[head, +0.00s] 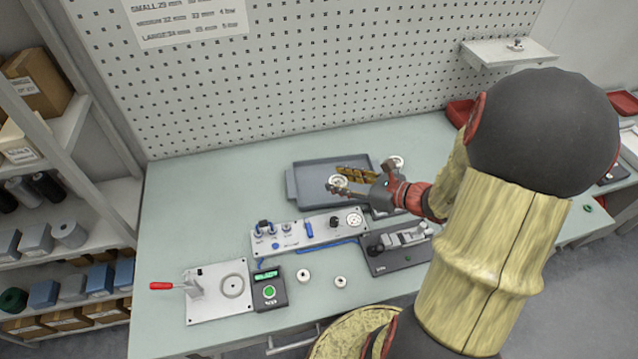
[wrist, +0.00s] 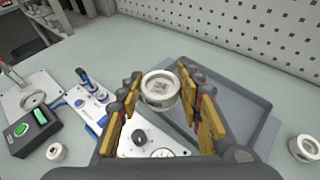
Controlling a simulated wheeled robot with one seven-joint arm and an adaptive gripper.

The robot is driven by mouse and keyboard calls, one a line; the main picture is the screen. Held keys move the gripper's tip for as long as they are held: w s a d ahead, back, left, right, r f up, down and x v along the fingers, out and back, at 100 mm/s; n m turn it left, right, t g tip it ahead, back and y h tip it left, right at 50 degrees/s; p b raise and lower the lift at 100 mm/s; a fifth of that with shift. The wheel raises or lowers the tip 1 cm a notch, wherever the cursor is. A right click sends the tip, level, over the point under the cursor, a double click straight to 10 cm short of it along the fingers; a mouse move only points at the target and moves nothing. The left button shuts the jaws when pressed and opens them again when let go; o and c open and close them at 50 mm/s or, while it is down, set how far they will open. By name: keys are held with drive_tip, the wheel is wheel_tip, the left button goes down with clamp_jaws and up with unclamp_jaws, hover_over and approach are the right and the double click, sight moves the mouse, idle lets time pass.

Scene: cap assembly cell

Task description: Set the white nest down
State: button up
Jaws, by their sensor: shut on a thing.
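My gripper (head: 345,182) is shut on the white nest (head: 337,180), a short round white piece with a metallic-looking top. In the wrist view the nest (wrist: 160,92) sits between the two yellow finger pads of my gripper (wrist: 162,100). The nest looks about upright. It is over the grey tray (head: 298,182), near the tray's front side. Whether its underside touches the tray cannot be told.
Another white round piece (head: 397,161) stands right of the tray. A panel with knobs and a dial (head: 322,229) lies in front of it. Two small white pieces (head: 303,275) (head: 340,282) stand near a dark box with a green button (head: 269,289). A pegboard (head: 290,80) rises behind.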

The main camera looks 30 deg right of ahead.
drive_tip(key=w+f+b, duration=0.2)
drive_tip(key=w+f, duration=0.2)
drive_tip(key=w, duration=0.4)
drive_tip(key=b, duration=0.2)
hover_over(316, 187)
drive_tip(key=f, duration=0.2)
drive_tip(key=s+f, duration=0.1)
drive_tip(key=f, duration=0.1)
drive_tip(key=shift+f, duration=0.3)
drive_tip(key=shift+w+f+b, duration=0.25)
drive_tip(key=shift+f+b, duration=0.3)
drive_tip(key=shift+f, duration=0.45)
drive_tip(key=shift+w+f+b, duration=0.2)
drive_tip(key=shift+f+b, duration=0.35)
drive_tip(key=shift+f, duration=0.4)
drive_tip(key=shift+f, duration=0.2)
drive_tip(key=o, duration=1.1)
drive_tip(key=shift+r, duration=0.1)
